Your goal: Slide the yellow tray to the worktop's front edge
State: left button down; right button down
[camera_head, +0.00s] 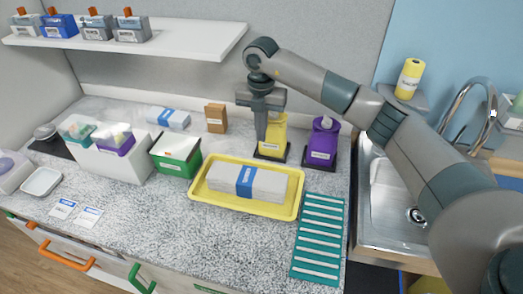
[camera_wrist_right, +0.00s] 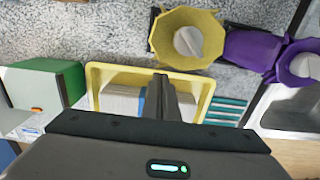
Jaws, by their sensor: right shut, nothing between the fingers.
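The yellow tray (camera_head: 240,208) lies flat on the speckled worktop (camera_head: 165,215), set back from its front edge. A white package with a blue band (camera_head: 246,181) lies in it. The tray also shows in the wrist view (camera_wrist_right: 93,78), partly hidden by my gripper. My right gripper (camera_head: 261,138) is shut and empty, pointing down near the tray's far side, in front of the yellow container. Its fingers (camera_wrist_right: 161,82) overlap the tray's far part in the wrist view; I cannot tell whether they touch anything. My left gripper is not in view.
The yellow container (camera_head: 273,138) and a purple one (camera_head: 322,145) stand behind the tray. A green box (camera_head: 176,158) is close on its left, a teal ribbed mat (camera_head: 319,235) on its right. The sink (camera_head: 390,205) is farther right. Worktop in front of the tray is clear.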

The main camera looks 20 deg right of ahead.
aim_at(261, 156)
notch_tip(261, 156, down, 9)
jog(key=p, duration=0.4)
jog(key=shift+r, duration=0.2)
jog(key=shift+f, duration=0.75)
jog(key=shift+f, duration=0.1)
